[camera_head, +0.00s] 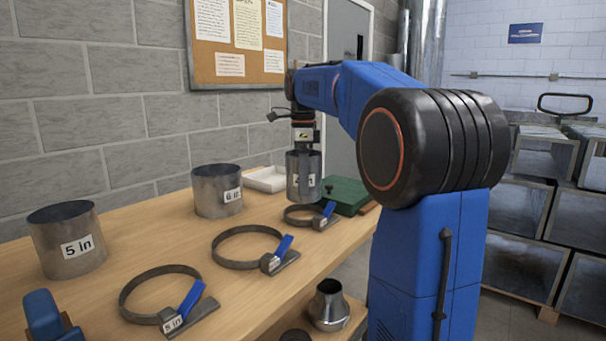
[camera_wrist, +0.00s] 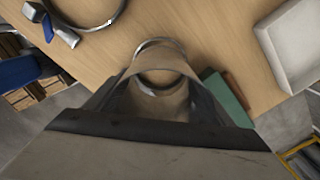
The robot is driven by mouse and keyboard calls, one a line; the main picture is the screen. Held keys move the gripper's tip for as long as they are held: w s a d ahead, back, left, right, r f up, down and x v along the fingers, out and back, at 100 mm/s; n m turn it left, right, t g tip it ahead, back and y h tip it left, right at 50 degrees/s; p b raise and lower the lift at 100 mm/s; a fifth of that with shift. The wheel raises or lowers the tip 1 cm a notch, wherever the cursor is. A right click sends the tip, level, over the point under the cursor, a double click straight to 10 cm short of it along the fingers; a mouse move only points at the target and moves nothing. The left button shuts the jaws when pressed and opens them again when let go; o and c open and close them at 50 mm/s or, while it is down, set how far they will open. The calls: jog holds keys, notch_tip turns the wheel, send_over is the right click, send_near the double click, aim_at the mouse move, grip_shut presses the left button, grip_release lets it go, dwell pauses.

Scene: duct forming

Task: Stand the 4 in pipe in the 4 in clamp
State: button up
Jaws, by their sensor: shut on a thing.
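The 4 in pipe (camera_head: 297,187) is a grey metal cylinder held upright by my gripper (camera_head: 304,154). My gripper is shut on its wall, and the pipe hangs above the smallest ring clamp (camera_head: 293,218), which has a blue lever. In the head view the pipe's lower end is just above or at the clamp's ring; I cannot tell whether it touches. In the wrist view the pipe (camera_wrist: 160,73) shows between the fingers (camera_wrist: 165,95), with part of the clamp's ring (camera_wrist: 158,42) beyond it.
The 6 in pipe (camera_head: 217,193) and 5 in pipe (camera_head: 67,243) stand left on the table. Two larger clamps (camera_head: 247,232) (camera_head: 160,288) lie in front of them. A green box (camera_head: 346,194) and white tray (camera_head: 267,181) sit close by. A reducer (camera_head: 328,306) stands lower down.

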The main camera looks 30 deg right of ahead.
jog(key=shift+f, duration=3)
jog(key=o, duration=1.2)
jog(key=shift+r, duration=0.1)
notch_tip(320, 180, up, 17)
